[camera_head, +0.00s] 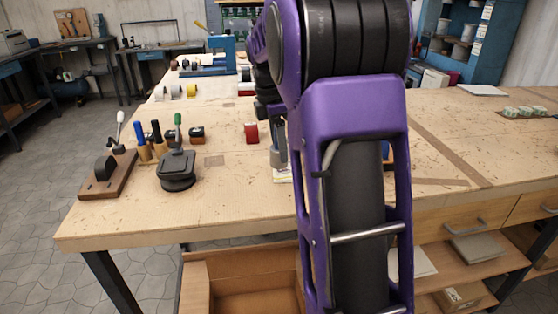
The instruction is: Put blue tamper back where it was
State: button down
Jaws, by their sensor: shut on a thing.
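My gripper (279,150) is partly in view behind my purple arm, low over the near middle of the workbench (235,205). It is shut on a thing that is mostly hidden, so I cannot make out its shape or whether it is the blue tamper. A blue-grey piece points down there, above a small white and yellow patch on the bench. A small blue bit (387,149) shows at the right edge of my arm, too little to name.
A red block (251,132) is left of my gripper. Tape rolls (191,90) lie farther back. Bench space between press and gripper is clear.

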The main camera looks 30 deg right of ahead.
aim_at(279, 160)
jog(key=shift+f, duration=1.55)
jog(key=shift+b, duration=0.3)
jog(key=shift+f, duration=0.4)
jog(key=shift+c, duration=1)
grip_release()
jog(key=r+p, duration=0.1)
jog(key=r, duration=0.3)
jog(key=a+r+p, duration=0.1)
jog(key=r, duration=0.7)
jog(key=shift+w+a+r+p, duration=0.1)
jog(key=shift+a+r+p, duration=0.15)
jog(key=shift+r+p, duration=0.15)
